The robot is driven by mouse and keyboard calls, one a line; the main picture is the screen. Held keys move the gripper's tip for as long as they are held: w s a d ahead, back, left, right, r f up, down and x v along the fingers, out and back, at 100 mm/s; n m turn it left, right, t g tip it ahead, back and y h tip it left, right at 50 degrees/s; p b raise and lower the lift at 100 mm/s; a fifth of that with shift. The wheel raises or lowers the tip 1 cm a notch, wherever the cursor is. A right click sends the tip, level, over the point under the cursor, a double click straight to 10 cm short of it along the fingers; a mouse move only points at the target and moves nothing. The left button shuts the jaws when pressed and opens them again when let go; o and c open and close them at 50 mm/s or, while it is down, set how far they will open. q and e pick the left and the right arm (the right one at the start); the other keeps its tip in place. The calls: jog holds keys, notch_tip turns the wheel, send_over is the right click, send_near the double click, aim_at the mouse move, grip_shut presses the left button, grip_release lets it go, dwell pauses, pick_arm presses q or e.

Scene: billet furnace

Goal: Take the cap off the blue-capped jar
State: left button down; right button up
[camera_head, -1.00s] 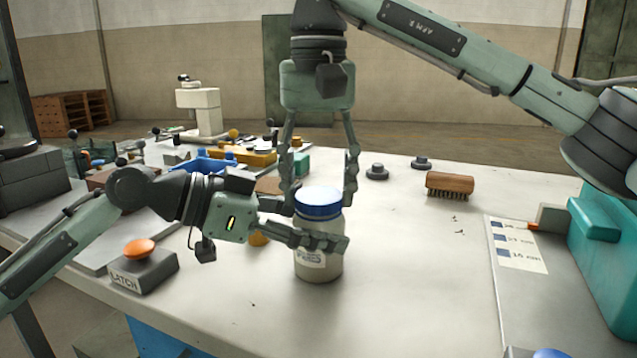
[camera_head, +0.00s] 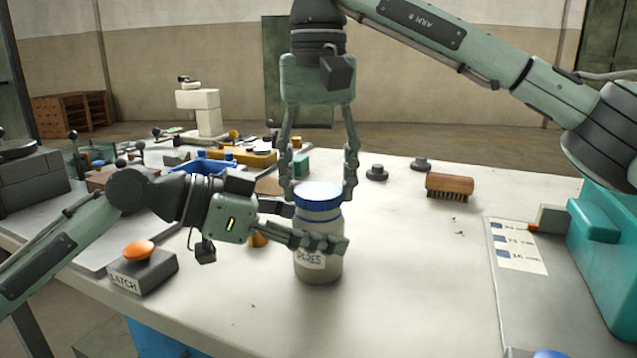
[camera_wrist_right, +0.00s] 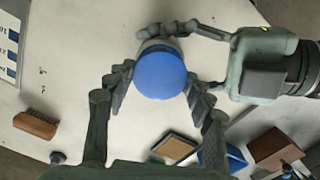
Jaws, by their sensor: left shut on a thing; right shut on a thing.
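The jar (camera_head: 318,268) is pale with a printed label and stands upright on the bench. Its blue cap (camera_head: 320,205) is on top and also shows from above in the right wrist view (camera_wrist_right: 160,74). My left gripper (camera_head: 322,242) is shut around the jar body below the cap, its fingers hiding part of the jar. My right gripper (camera_head: 320,193) points down from above and is shut on the cap, one finger on each side. I cannot tell whether there is a gap between cap and jar.
An orange-topped latch button (camera_head: 140,250) stands left of the jar. A wooden brush (camera_head: 449,185) and small dark knobs (camera_head: 376,172) lie behind to the right. A blue tray (camera_head: 205,165) and other items crowd the back left.

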aim_at(318, 190)
jog(key=shift+r, duration=0.65)
jog(key=shift+r, duration=2.05)
pick_arm(q)
jog(key=shift+c, duration=2)
grip_release()
